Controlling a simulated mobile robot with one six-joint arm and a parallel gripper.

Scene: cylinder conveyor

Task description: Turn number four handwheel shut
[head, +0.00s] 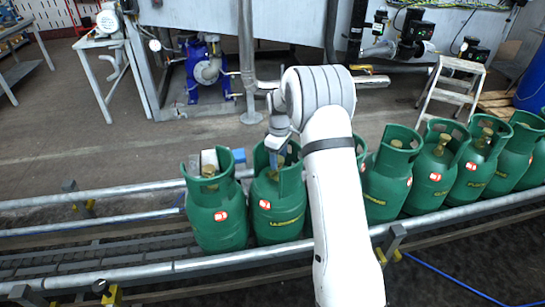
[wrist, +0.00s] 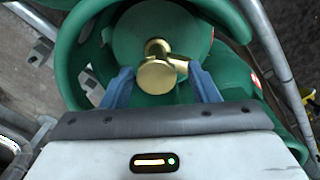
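Green gas cylinders stand in a row on the conveyor, each with a collar around a brass valve. My gripper (head: 277,157) reaches down into the collar of the second cylinder from the left (head: 278,212). In the wrist view my gripper's blue fingers (wrist: 161,77) are open, one on each side of a round brass handwheel (wrist: 156,76). Gaps show between the fingers and the handwheel. The green collar (wrist: 67,40) surrounds them. My arm hides most of the third cylinder in the head view. No cylinder numbers are readable.
The leftmost cylinder (head: 216,210) stands close beside this one, with several more to the right, such as this cylinder (head: 388,182). The conveyor's front rail (head: 180,267) runs along the row. A step ladder (head: 452,92) and a blue pump (head: 205,72) stand behind.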

